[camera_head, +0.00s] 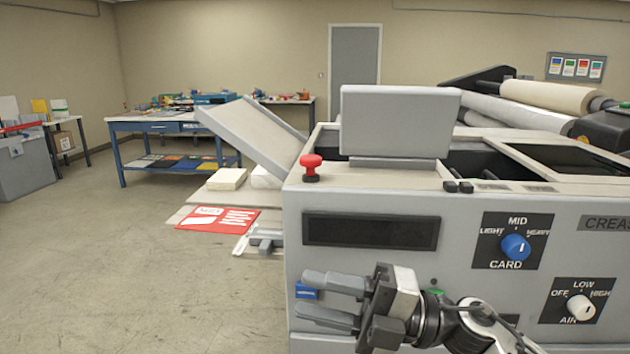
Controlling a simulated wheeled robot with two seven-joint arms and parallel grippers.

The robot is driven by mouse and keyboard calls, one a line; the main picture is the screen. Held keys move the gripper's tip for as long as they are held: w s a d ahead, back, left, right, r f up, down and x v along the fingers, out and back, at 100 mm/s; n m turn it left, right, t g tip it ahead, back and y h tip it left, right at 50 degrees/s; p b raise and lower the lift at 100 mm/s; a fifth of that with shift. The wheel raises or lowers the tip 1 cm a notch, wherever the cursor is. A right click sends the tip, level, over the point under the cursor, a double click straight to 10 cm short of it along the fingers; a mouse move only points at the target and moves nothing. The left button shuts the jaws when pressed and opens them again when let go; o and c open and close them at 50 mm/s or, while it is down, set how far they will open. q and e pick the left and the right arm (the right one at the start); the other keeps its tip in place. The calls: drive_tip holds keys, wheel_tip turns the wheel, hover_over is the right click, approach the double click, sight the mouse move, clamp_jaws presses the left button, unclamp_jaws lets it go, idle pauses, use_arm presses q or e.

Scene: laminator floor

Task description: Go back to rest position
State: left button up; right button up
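My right gripper (303,295) is in front of the lower left part of the grey laminator's front panel (380,275). Its two fingers point left, one above the other, with a gap between them, so it is open. I see nothing held in it. A small blue part (306,291) shows between the fingertips; I cannot tell whether they touch it. My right arm comes in from the lower right. My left gripper is not in view.
The panel has a blue CARD knob (515,247), a white AIR knob (580,307) and a dark display (371,231). A red button (311,168) stands on top. A red printed sheet (218,219) lies on the left-hand tray. The floor at left is clear before a blue table (160,127).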

drive_tip(key=w+d+f+m+t+h, duration=0.1)
drive_tip(key=d+f+m+t+h, duration=0.35)
drive_tip(key=f+m+t, duration=0.55)
drive_tip(key=d+f+m+t+h, duration=0.3)
drive_tip(key=f+m+t+h, duration=0.25)
drive_tip(key=m, duration=0.85)
drive_tip(key=s+d+f+m+g+h, duration=0.3)
drive_tip(key=s+f+m, duration=0.1)
drive_tip(key=s+f, duration=0.3)
drive_tip(key=s+d+f+m+g+h, duration=0.3)
drive_tip(key=s+f, duration=0.4)
drive_tip(key=f, duration=0.4)
drive_tip(key=shift+s+d+f+m+g+h, duration=0.3)
drive_tip(key=shift+m+g+h, duration=0.3)
drive_tip(key=shift+g, duration=0.15)
